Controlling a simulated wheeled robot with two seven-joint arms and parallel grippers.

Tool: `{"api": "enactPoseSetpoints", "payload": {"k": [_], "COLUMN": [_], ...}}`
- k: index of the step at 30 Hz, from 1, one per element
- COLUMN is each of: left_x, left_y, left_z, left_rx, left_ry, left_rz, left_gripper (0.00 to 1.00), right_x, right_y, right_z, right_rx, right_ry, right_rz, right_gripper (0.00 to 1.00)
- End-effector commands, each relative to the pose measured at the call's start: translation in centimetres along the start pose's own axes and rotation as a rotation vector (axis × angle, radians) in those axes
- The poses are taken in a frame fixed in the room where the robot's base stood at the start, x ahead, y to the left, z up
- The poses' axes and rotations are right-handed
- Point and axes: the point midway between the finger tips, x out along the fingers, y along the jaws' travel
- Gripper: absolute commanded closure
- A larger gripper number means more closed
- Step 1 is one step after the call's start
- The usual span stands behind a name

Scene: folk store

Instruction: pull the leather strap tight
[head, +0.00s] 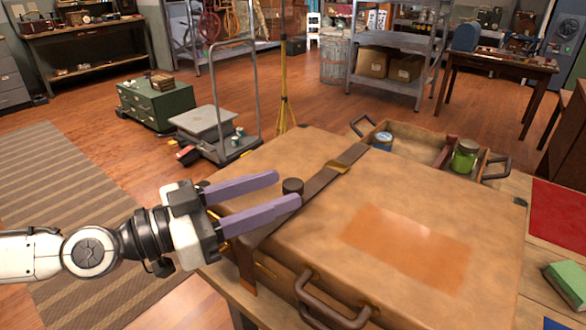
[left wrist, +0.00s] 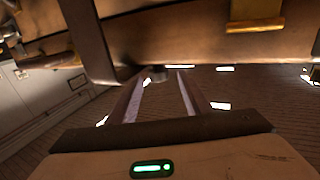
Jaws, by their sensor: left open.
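A dark brown leather strap (head: 318,186) runs across the lid of a tan case (head: 400,195) and down its front side. It passes through a brass buckle (head: 338,167). My right gripper is not in view.
The case lies on a wooden table (head: 510,185). Its handle (head: 330,305) sticks out at the front. A wooden tray with a green jar (head: 465,157) and a blue tin (head: 382,140) stands behind it. A green box (head: 567,283) lies at right. Floor at left holds a grey cart (head: 215,128).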

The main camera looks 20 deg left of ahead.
Motion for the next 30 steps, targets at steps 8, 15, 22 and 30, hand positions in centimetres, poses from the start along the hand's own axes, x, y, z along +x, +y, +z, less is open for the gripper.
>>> {"api": "enactPoseSetpoints", "payload": {"k": [8, 15, 22, 30], "left_x": [3.2, 4.1, 4.1, 4.0], "left_y": [0.1, 0.2, 0.2, 0.2], "left_z": [-0.4, 0.0, 0.0, 0.0], "left_rx": [0.0, 0.003, 0.004, 0.004], "left_ry": [0.003, -0.001, -0.002, -0.001], "left_rz": [0.002, 0.003, 0.003, 0.003], "left_gripper": [0.55, 0.55, 0.57, 1.0], "right_x": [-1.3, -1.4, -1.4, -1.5], "right_y": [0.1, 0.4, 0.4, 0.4], "right_z": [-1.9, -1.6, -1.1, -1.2], "right_rx": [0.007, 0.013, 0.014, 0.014], "right_ry": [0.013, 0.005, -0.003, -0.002], "right_rz": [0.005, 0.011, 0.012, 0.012], "right_gripper": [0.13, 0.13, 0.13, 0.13]}}
